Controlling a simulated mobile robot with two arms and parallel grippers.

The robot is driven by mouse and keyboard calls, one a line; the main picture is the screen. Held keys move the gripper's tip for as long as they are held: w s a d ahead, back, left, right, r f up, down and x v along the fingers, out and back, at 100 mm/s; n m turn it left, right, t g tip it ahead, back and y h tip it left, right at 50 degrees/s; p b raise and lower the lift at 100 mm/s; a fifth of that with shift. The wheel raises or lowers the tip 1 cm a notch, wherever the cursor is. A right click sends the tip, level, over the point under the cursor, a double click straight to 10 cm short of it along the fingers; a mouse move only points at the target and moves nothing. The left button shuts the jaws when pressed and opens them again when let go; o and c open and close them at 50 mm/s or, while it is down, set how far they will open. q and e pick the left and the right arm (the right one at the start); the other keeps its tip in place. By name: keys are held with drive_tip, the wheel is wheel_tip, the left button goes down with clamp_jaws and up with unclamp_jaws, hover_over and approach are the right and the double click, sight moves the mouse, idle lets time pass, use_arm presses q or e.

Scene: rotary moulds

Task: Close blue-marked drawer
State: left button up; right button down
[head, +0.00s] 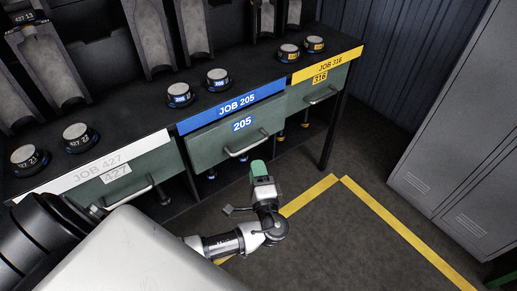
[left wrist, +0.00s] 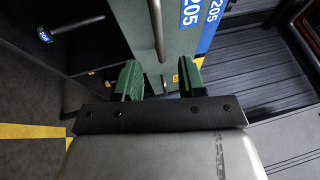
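The blue-marked drawer (head: 215,147) has a green front with a blue 205 label, under a blue JOB 205 strip (head: 240,105). My left gripper (head: 258,168) is just below and in front of the handle. In the left wrist view its green fingers (left wrist: 160,78) are apart with nothing held between them. My right gripper is not in view.
A white-marked JOB 427 drawer (head: 130,178) is at left, a yellow-marked JOB 316 drawer (head: 318,92) at right. Round labelled pieces (head: 217,78) stand on the bench. A grey locker (head: 455,130) is at far right. Yellow-lined floor (head: 335,235) in front is clear.

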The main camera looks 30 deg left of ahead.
sight(250, 145)
use_arm(q)
drive_tip(key=x, duration=0.8)
drive_tip(key=shift+w+a, duration=0.25)
drive_tip(key=shift+a, duration=0.05)
clamp_jaws()
